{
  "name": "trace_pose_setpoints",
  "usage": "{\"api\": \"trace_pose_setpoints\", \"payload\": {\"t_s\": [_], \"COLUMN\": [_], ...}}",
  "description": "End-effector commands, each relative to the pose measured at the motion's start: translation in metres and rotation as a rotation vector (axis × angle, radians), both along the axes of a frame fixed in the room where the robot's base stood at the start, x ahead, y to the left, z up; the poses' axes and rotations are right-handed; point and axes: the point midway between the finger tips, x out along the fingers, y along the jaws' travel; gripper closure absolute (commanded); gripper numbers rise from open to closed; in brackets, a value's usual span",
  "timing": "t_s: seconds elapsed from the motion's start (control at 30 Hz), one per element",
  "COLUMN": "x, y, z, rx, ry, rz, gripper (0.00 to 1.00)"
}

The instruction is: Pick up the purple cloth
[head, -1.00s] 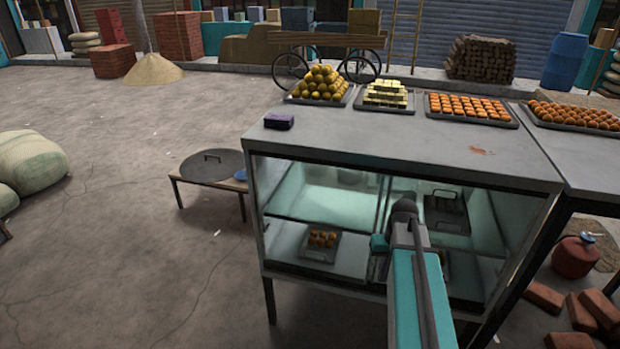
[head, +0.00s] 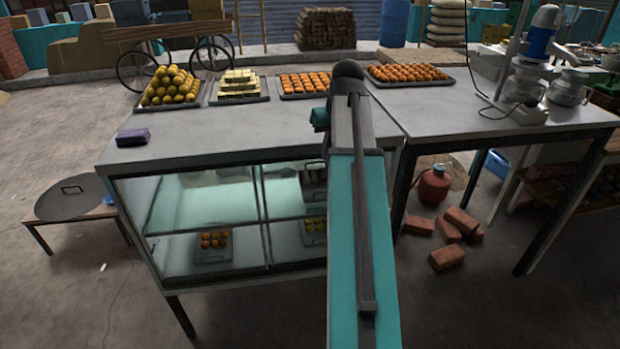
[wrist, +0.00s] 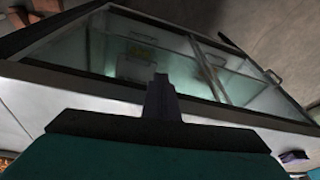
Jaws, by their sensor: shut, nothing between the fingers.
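The purple cloth (head: 133,137) is a small folded dark purple block lying on the left part of the grey counter top (head: 230,130), near its front left edge. In the wrist view a small purple shape, likely the same cloth (wrist: 293,156), shows at the lower right, apart from my gripper. My gripper (wrist: 160,85) is at the lower middle of the wrist view, with its narrow dark fingers together and empty. The glass front of the cabinet fills the view beyond the fingers. In the head view my arm rises over the counter's right part, and the fingers cannot be made out.
Trays of yellow sweets (head: 170,87), pale blocks (head: 239,84) and orange sweets (head: 305,82) line the counter's back. A glass cabinet (head: 205,205) is below. A low table with a round lid (head: 70,197) stands left.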

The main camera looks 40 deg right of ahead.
Motion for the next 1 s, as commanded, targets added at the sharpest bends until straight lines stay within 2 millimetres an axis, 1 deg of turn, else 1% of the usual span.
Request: {"api": "trace_pose_setpoints", "payload": {"t_s": [0.03,0.2,0.3,0.4,0.5,0.6,0.87,1.0], "x": [-0.006,-0.029,-0.042,-0.052,-0.058,-0.062,-0.062,-0.062], "y": [-0.009,-0.028,-0.036,-0.04,-0.043,-0.044,-0.044,-0.044], "z": [0.024,0.085,0.115,0.137,0.15,0.155,0.155,0.155], "rx": [-0.013,-0.047,-0.066,-0.08,-0.089,-0.093,-0.094,-0.094], "ry": [-0.014,-0.052,-0.07,-0.083,-0.09,-0.093,-0.094,-0.094], "rz": [-0.008,-0.027,-0.034,-0.04,-0.044,-0.045,-0.045,-0.045], "gripper": [1.0,1.0,1.0,1.0,1.0,1.0,1.0,0.76]}}
